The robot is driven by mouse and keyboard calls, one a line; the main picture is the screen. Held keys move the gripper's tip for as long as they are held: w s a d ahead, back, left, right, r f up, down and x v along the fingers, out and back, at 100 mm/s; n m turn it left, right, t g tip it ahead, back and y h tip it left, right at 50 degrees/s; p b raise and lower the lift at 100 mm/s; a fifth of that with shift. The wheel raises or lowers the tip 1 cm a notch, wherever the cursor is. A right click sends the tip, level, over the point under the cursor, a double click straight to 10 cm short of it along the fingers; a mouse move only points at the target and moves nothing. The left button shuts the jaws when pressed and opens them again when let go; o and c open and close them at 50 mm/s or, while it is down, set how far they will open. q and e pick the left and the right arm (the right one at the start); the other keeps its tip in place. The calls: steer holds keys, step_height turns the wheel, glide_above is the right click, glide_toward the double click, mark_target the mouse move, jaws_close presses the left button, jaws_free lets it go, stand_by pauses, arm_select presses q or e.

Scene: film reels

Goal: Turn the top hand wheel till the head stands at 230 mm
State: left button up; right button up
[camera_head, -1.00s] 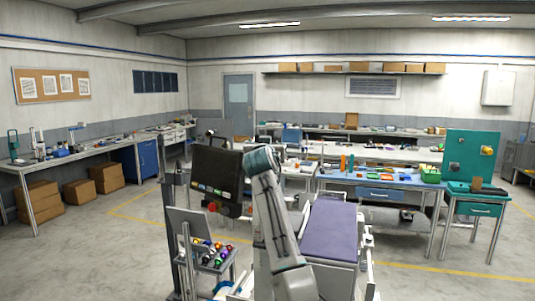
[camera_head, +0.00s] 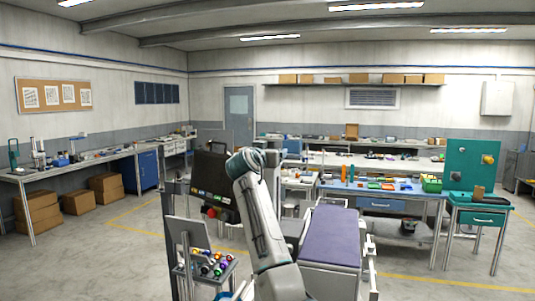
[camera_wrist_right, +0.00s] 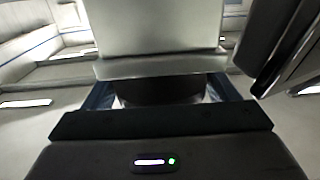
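A black box-shaped unit (camera_head: 212,182) with a row of small coloured marks and a red knob (camera_head: 210,212) stands left of centre, close to me. I cannot make out a top hand wheel or a 230 mm scale for certain. A pale arm of mine (camera_head: 262,225) with a teal joint rises in front, right of the black unit. It hides part of what is behind it. No gripper fingers show in the head view. The right wrist view shows a dark housing with a green light and a dark bar, but no clear fingertips.
A purple-topped bench (camera_head: 330,237) stands right of my arm. A small rack (camera_head: 210,264) of coloured knobs is below the black unit. Cardboard boxes (camera_head: 78,202) lie under the left workbench. Open floor lies front left.

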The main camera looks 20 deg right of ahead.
steer(key=o, duration=0.3)
steer(key=shift+s+d, duration=0.1)
stand_by(0.5)
